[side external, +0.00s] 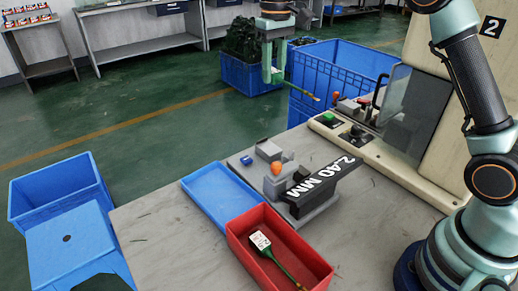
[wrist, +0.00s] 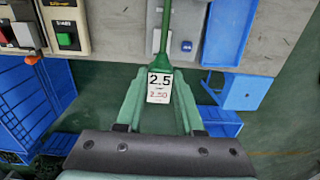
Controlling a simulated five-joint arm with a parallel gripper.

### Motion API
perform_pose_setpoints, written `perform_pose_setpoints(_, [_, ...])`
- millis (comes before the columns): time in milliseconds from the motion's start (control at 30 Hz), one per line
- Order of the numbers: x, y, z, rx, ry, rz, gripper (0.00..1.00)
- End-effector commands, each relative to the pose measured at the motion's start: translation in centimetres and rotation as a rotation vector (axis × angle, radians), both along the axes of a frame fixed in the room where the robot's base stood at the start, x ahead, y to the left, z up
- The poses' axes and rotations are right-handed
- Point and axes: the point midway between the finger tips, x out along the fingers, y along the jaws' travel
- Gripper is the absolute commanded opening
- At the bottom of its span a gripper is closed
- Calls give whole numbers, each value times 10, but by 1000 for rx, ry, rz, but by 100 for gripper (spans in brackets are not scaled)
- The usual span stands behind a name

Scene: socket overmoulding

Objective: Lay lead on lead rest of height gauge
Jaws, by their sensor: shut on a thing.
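My gripper (side external: 270,74) is shut on a green lead (side external: 302,90) with a yellowish tip, held high beyond the far table edge. In the wrist view the lead (wrist: 162,32) runs up from between my fingers (wrist: 159,76), with a white tag (wrist: 159,88) reading 2.5 and 2.50. The height gauge (side external: 291,181) stands on the table, a grey block with an orange knob (side external: 276,168) and a black plate (side external: 330,180) marked 2.40 MM. A grey base with a small block (side external: 268,149) sits behind it; I cannot tell which part is the lead rest.
A red tray (side external: 240,249) holds another tagged green lead (side external: 268,250). A blue tray (side external: 221,194) beside it looks empty. A machine with a clear guard (side external: 408,100) and a control panel (side external: 340,129) stands right. Blue crates (side external: 335,68) stand on the floor beyond the table.

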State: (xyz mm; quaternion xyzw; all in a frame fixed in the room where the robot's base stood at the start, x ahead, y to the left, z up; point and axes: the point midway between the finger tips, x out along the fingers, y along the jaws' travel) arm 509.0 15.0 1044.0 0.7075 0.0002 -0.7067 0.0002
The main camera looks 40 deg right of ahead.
Motion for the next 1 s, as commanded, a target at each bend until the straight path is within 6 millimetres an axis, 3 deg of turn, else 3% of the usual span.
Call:
perform_pose_setpoints(167, [-2,6,-24,0,6,-1,0])
perform_pose_setpoints(600, [-2,5,-129,0,6,-1,0])
perform_pose_setpoints(733, [-1,5,-148,0,3,-1,0])
perform_pose_setpoints(1000, [-2,5,-166,0,4,-1,0])
